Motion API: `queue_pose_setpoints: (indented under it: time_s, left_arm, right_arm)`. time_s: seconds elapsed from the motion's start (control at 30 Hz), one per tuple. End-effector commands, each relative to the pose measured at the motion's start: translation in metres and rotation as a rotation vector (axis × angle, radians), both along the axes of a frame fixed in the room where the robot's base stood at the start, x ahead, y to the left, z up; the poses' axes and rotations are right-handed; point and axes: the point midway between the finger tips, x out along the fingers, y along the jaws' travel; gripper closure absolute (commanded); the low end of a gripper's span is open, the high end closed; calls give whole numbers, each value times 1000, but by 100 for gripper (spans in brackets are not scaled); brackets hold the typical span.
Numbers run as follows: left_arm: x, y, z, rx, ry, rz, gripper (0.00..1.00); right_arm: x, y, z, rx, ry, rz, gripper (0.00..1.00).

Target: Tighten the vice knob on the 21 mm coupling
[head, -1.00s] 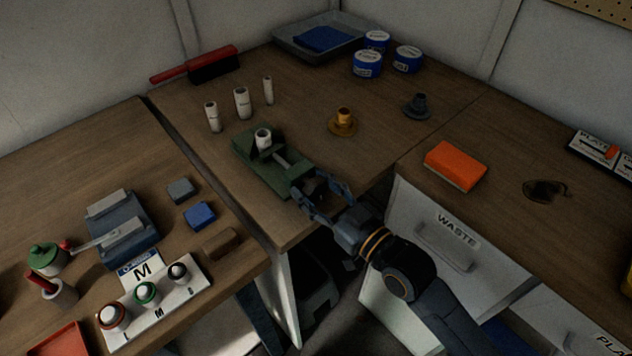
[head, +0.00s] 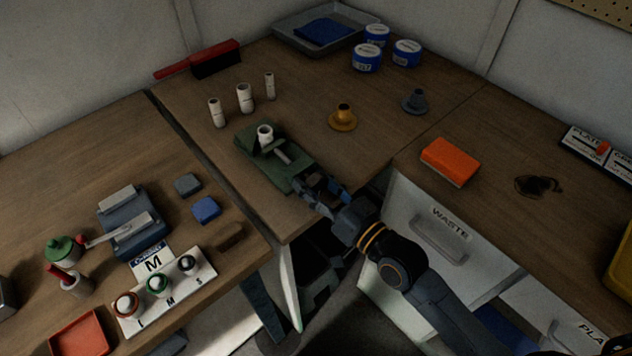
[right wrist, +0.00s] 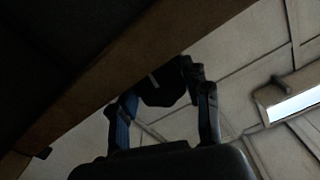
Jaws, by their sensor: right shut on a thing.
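The green vice (head: 262,168) sits on the middle bench near its front edge. A white coupling (head: 265,134) stands upright in its jaws, and a grey screw rod (head: 285,152) runs from the vice toward my right gripper. My right gripper (head: 318,185) is at the front end of the vice, shut on the dark vice knob. In the right wrist view, the dark knob (right wrist: 163,88) shows between the two fingers. My fingers partly hide the knob in the head view. The coupling's size marking cannot be read. My left gripper is not in view.
Several white couplings (head: 245,98) stand behind the vice. A brass flanged part (head: 342,118) and a grey one (head: 414,101) stand to the right. An orange block (head: 450,161) lies on the right bench. A gap separates the left bench.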

Motion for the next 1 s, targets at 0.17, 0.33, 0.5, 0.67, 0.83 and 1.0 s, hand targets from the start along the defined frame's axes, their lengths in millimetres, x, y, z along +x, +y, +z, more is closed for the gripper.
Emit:
queue_pose_setpoints:
  time_s: [0.17, 0.33, 0.5, 0.67, 0.83, 1.0]
  left_arm:
    - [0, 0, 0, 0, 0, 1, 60]
    - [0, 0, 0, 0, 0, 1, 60]
    - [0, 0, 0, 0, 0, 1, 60]
    - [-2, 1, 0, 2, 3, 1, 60]
    - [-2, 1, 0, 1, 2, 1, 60]
    - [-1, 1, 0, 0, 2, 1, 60]
  right_arm:
    - [0, 0, 0, 1, -2, -1, 84]
    - [0, 0, 1, 0, -2, -1, 29]
    - [0, 0, 1, 0, -1, 0, 29]
    - [-1, -1, 0, -1, -1, 0, 29]
    - [-16, -12, -2, -3, 1, 0, 29]
    - [-46, -33, -2, -5, 3, 1, 29]
